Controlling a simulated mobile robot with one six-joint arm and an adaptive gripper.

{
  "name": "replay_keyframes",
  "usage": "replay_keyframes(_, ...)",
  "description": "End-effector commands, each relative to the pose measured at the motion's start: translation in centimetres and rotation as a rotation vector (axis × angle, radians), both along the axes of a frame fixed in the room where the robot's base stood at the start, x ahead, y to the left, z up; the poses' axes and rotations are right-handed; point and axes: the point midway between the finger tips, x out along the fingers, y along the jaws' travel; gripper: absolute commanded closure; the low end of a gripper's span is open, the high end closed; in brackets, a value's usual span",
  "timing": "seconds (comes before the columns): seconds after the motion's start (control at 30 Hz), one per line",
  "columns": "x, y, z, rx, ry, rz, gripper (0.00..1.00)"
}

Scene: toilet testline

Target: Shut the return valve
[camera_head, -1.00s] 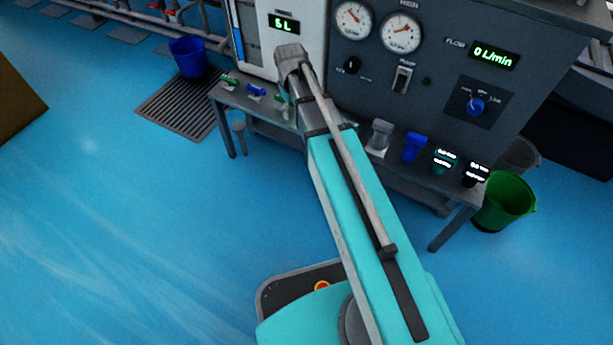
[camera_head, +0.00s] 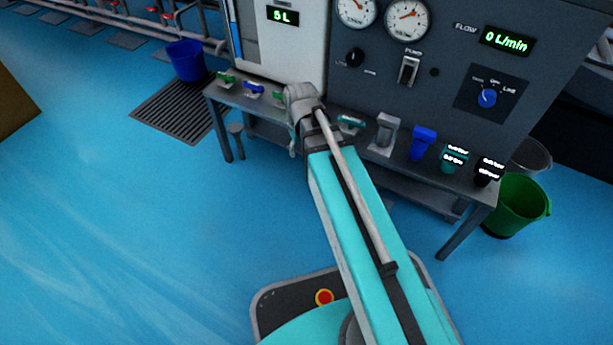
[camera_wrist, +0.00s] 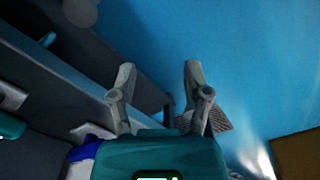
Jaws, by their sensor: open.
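Several small valves stand along the bench's front left in the head view: one with a green handle (camera_head: 226,79), one with a blue handle (camera_head: 254,88), another green one (camera_head: 278,96) partly behind my arm, and a teal one (camera_head: 351,122) right of it. I cannot read labels, so I cannot tell which is the return valve. My gripper (camera_wrist: 160,70) is open in the wrist view, with nothing between its fingertips, pointing past the bench edge toward the floor. A blue part (camera_wrist: 84,150) shows beside its left base. In the head view my wrist mostly hides the gripper.
Right of the valves stand a grey piece (camera_head: 385,133) and a blue one (camera_head: 423,142). A green bucket (camera_head: 517,205) is right; open floor lies left.

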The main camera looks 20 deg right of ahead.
Motion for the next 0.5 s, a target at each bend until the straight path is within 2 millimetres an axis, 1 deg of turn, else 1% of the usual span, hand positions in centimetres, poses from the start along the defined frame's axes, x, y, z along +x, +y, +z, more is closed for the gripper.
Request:
replay_keyframes(0.03,-0.8,0.0,-0.9,0.000,0.000,-0.017,0.37)
replay_keyframes(0.2,-2.5,0.0,-2.3,0.000,0.000,-0.079,0.37)
replay_keyframes(0.5,-4.7,0.0,-4.1,0.000,0.000,-0.167,0.37)
